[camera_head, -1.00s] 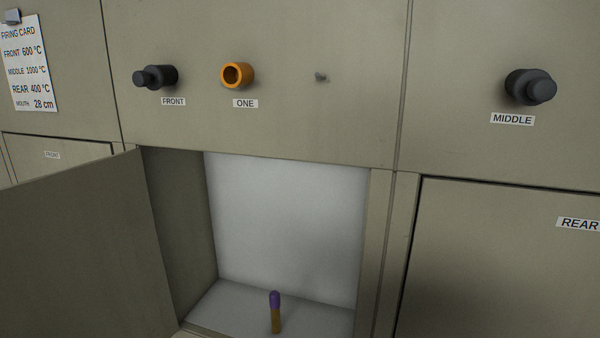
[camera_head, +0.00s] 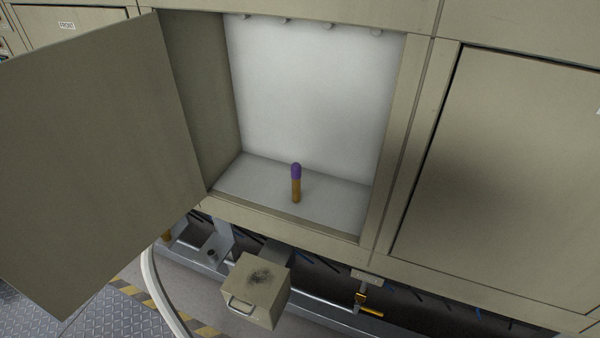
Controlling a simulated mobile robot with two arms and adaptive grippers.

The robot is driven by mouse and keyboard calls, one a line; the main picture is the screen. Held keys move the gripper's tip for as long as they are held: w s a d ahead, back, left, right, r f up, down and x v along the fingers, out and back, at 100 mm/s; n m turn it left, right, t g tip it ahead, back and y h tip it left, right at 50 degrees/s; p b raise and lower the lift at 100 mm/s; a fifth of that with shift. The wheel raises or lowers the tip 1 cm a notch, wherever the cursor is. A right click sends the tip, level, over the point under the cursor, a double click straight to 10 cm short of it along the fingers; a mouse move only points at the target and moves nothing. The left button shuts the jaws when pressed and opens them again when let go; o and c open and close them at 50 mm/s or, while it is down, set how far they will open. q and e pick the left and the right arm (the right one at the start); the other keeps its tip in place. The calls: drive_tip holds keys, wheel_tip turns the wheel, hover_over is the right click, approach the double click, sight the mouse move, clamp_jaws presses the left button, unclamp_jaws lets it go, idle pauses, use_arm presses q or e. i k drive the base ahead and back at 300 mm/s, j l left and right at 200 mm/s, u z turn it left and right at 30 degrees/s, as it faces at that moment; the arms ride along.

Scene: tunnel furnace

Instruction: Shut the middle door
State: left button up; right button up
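The middle door (camera_head: 95,160) is swung wide open to the left, hinged at the left side of its opening. Behind it is a compartment with a pale back wall (camera_head: 310,85) and a bare floor (camera_head: 335,202). A small upright piece with a purple top and an orange-brown lower part (camera_head: 296,185) stands on the compartment floor. Neither of my grippers shows in this view.
A closed door (camera_head: 510,180) is to the right, and another closed door labelled FRONT (camera_head: 75,50) is at upper left. Below the opening, a beige box with a handle (camera_head: 257,288) sticks out near a metal rail. A pale curved bar (camera_head: 160,285) runs below the open door.

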sight(99, 159)
drive_tip(key=k, duration=0.3)
drive_tip(key=k+l+z, duration=0.1)
drive_tip(key=k+z, duration=0.25)
drive_tip(key=k, duration=0.15)
drive_tip(key=k+l+z, duration=0.2)
drive_tip(key=k+z, duration=0.15)
drive_tip(key=j+z, duration=0.3)
drive_tip(key=j, duration=0.2)
drive_tip(key=j+z, duration=0.3)
drive_tip(key=j, duration=0.25)
drive_tip(key=k+j+z, duration=0.15)
drive_tip(key=j+z, duration=0.15)
drive_tip(key=j, duration=0.2)
drive_tip(key=k+j, duration=0.1)
drive_tip(key=j, duration=0.5)
drive_tip(key=k+j, duration=0.1)
drive_tip(key=j, duration=0.5)
drive_tip(key=k+j, duration=0.1)
drive_tip(key=j, duration=1.05)
drive_tip(key=k+j, duration=0.15)
drive_tip(key=j, duration=0.45)
